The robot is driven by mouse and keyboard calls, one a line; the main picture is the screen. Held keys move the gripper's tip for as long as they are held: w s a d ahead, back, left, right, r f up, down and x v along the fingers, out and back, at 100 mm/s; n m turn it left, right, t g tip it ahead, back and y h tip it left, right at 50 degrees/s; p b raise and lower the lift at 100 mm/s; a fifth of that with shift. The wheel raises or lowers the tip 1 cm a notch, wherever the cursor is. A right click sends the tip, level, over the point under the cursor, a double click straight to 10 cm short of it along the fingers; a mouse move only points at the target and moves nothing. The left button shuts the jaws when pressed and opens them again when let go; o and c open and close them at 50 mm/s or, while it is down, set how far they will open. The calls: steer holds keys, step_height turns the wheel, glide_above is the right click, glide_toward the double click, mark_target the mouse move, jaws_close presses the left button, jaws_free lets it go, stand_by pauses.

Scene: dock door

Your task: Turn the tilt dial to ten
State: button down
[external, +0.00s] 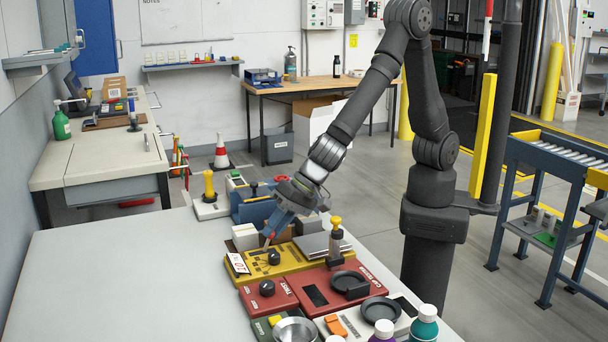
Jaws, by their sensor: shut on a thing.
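A yellow control box (305,262) sits on the grey table, with a black knob (274,258) on its top and pale marks around it. I take this knob to be the tilt dial, but its label and pointer are too small to read. A white card (238,263) with red figures that look like 10 stands at the box's left end. My gripper (267,243) reaches down, tilted, to the box right behind the knob. It is shut, seemingly on the dial; the grip itself is partly hidden.
Red boxes (281,299) with another black knob (267,288) and round black pads stand in front. A yellow-topped plunger (336,222) and grey plates (318,246) are on the right. Bottles (424,323) stand at the front right. The table's left side (130,285) is clear.

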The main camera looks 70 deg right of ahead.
steer(key=shift+s, duration=0.2)
stand_by(0.6)
steer(key=c, duration=1.3)
jaws_free()
steer(key=shift+r, duration=0.1)
steer(key=shift+s+d+r, duration=0.1)
steer(key=shift+d+r, duration=0.05)
steer(key=shift+r, duration=0.05)
steer(key=v, duration=1.6)
steer(key=shift+s+d+r, duration=0.2)
